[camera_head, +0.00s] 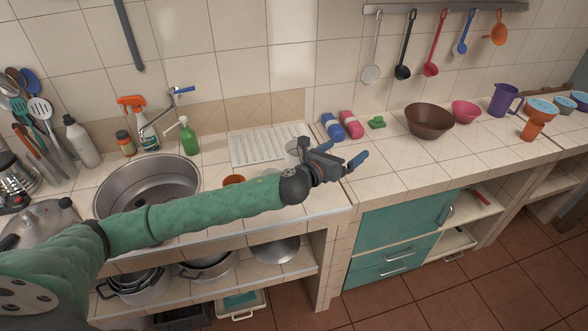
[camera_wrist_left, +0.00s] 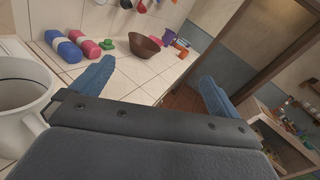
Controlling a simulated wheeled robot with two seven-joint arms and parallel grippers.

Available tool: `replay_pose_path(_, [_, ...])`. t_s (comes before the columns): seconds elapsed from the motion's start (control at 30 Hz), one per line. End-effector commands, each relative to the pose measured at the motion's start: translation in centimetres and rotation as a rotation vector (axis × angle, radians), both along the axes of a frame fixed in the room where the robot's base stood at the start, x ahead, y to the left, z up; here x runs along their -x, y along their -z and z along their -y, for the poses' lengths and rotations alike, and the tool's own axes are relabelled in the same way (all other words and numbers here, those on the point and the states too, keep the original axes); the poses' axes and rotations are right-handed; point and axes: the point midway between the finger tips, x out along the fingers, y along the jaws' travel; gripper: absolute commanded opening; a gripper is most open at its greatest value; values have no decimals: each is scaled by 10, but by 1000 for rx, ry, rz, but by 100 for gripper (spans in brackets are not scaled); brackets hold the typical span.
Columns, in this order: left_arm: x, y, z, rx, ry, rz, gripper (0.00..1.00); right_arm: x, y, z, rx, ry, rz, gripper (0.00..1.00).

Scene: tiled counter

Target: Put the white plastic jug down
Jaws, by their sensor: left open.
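The white plastic jug (camera_wrist_left: 20,95) stands at the left of the left wrist view, its round open mouth up and its handle side toward my gripper. In the head view the jug (camera_head: 296,150) is mostly hidden behind my left gripper (camera_head: 362,165), by the draining board. My left gripper is open, with its blue fingers apart and nothing between them. It also shows in the left wrist view (camera_wrist_left: 155,90), to the right of the jug and pointing away from it. My right gripper is not in view.
The draining board (camera_head: 262,148) and sink (camera_head: 150,185) lie to the left. Blue and pink rolls (camera_head: 350,124), a brown bowl (camera_head: 429,121) and a purple jug (camera_head: 504,99) stand toward the back right. The tiled counter (camera_head: 400,170) in front of the bowl is clear.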

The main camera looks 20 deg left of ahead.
Motion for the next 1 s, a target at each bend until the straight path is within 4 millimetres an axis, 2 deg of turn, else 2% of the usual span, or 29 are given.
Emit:
replay_pose_path(0.17, [-11, 27, -42, -65, -244, -143, 100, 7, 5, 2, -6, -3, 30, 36])
replay_pose_path(0.3, [-11, 48, -75, -141, -407, -245, 100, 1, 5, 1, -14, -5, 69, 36])
replay_pose_path(0.5, [-4, 64, -108, -241, -561, -327, 100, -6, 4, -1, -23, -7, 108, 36])
replay_pose_path(0.63, [-1, 68, -121, -295, -620, -349, 100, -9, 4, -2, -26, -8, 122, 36])
replay_pose_path(0.73, [-3, 68, -123, -323, -620, -347, 100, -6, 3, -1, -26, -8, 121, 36])
replay_pose_path(1.0, [-22, 75, -126, -325, -618, -346, 100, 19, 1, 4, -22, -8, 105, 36])
